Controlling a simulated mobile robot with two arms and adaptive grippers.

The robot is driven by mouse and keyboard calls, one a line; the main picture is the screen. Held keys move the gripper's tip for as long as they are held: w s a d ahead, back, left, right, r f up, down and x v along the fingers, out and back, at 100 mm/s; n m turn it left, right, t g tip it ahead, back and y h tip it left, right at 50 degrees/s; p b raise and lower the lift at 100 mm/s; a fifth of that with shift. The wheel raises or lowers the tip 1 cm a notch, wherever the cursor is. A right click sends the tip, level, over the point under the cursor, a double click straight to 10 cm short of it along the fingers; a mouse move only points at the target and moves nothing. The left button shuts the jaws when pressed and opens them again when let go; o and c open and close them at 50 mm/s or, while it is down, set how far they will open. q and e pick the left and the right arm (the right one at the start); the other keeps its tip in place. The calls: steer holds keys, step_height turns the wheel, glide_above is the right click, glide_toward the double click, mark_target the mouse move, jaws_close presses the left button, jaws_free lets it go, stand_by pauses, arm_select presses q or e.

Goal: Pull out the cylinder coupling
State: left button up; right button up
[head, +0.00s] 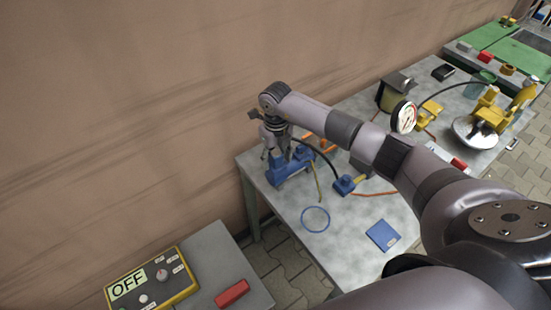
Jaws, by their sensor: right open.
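A blue cylinder unit (290,166) sits at the left end of the grey table, near the wall. My right arm comes in from the right, and my right gripper (276,146) points down at this unit, open. The gripper and the unit overlap in the view, so I cannot tell whether they touch. A black hose (325,157) curves from beside the gripper to a small blue block (344,185) on the table. The coupling itself is too small and too covered by the gripper to make out. My left gripper is not in view.
A blue ring (315,219) and a blue flat box (382,235) lie on the grey table (345,232). A round gauge (403,117) and yellow devices (490,112) stand further right. A control box (151,286) reading OFF and a red block (232,294) are at lower left.

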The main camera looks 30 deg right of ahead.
mark_target(276, 153)
steer(key=shift+c, duration=0.6)
jaws_close()
steer(key=shift+r, duration=0.1)
steer(key=shift+r+p, duration=1.95)
steer(key=shift+r, duration=0.95)
